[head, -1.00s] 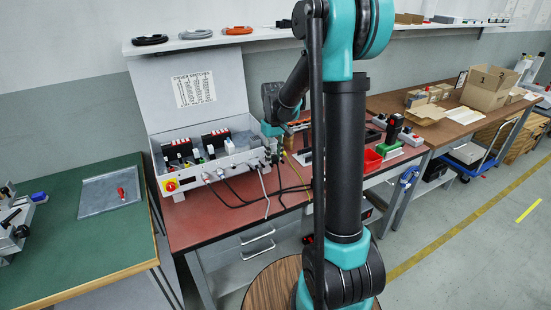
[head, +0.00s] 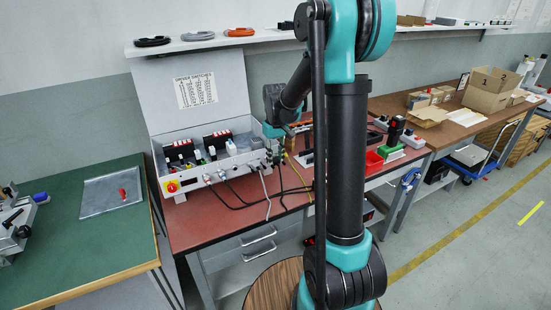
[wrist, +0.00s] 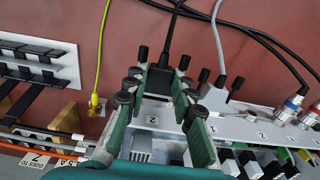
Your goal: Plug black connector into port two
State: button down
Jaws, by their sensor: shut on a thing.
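My gripper (wrist: 160,82) has green fingers closed around the black connector (wrist: 159,84) in the wrist view. A black cable (wrist: 174,25) runs from the connector away from the fingers. The connector is at the edge of the grey panel, beside a label "2" (wrist: 152,121). The port opening is hidden, so I cannot tell whether the connector is in it. In the head view my gripper (head: 279,154) is small at the right end of the grey control box (head: 188,181), partly blocked by my arm.
A grey plug (wrist: 216,94) stands close on the right, and a yellow-green cable (wrist: 101,60) with a brass end is on the left. Metal round connectors (wrist: 291,106) are farther right. A red bin (head: 373,161) is on the red bench (head: 205,220).

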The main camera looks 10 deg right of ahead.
jog(key=shift+w+a, duration=0.15)
jog(key=shift+w, duration=0.4)
dwell(0.6)
jog(key=c, duration=1.2)
grip_release()
jog(key=shift+r, duration=2.75)
